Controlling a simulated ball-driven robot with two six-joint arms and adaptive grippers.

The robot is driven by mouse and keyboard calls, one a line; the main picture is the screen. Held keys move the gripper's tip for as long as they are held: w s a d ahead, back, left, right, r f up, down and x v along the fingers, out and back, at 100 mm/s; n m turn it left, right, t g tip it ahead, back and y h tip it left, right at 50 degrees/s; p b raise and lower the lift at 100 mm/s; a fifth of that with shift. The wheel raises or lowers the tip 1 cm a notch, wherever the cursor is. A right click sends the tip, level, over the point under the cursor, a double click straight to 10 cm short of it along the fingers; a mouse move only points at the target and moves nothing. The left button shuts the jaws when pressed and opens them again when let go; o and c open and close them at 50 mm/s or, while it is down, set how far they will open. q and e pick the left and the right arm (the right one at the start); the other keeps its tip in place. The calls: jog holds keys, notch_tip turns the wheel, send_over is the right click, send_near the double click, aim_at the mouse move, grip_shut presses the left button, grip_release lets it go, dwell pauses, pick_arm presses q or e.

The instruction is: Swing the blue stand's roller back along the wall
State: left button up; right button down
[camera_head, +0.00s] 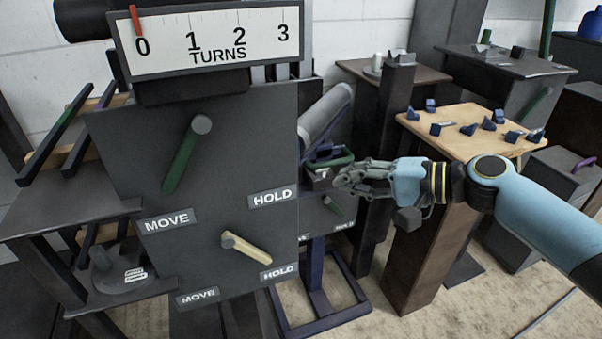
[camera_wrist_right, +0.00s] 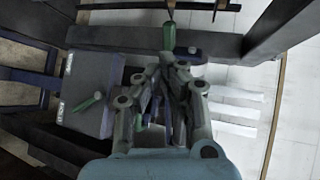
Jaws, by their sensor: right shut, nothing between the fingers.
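The blue stand (camera_head: 318,302) rises from the floor behind the large dark panel, which hides part of it. A grey roller (camera_head: 326,114) slants up above it, close to the wall. A green handle (camera_head: 333,163) sits below the roller. My right gripper (camera_head: 342,179) is shut and empty, its fingertips close beside the handle; I cannot tell if they touch. In the right wrist view the gripper (camera_wrist_right: 170,75) points at a green handle (camera_wrist_right: 168,37). Blue stand parts (camera_wrist_right: 28,76) show at the left there. My left gripper is not in view.
The large panel (camera_head: 235,225) stands at front left, with a TURNS scale (camera_head: 215,40) whose red pointer is at 0. A wooden-topped table (camera_head: 420,122) with small blue blocks stands near my right arm. Dark pedestals crowd the back. Pale floor shows between stands.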

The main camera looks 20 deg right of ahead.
jog(key=r+x, duration=0.1)
jog(key=x, duration=0.8)
jog(key=shift+w+a+b, duration=0.25)
jog(key=shift+a+b, duration=0.05)
jog(key=shift+b, duration=0.15)
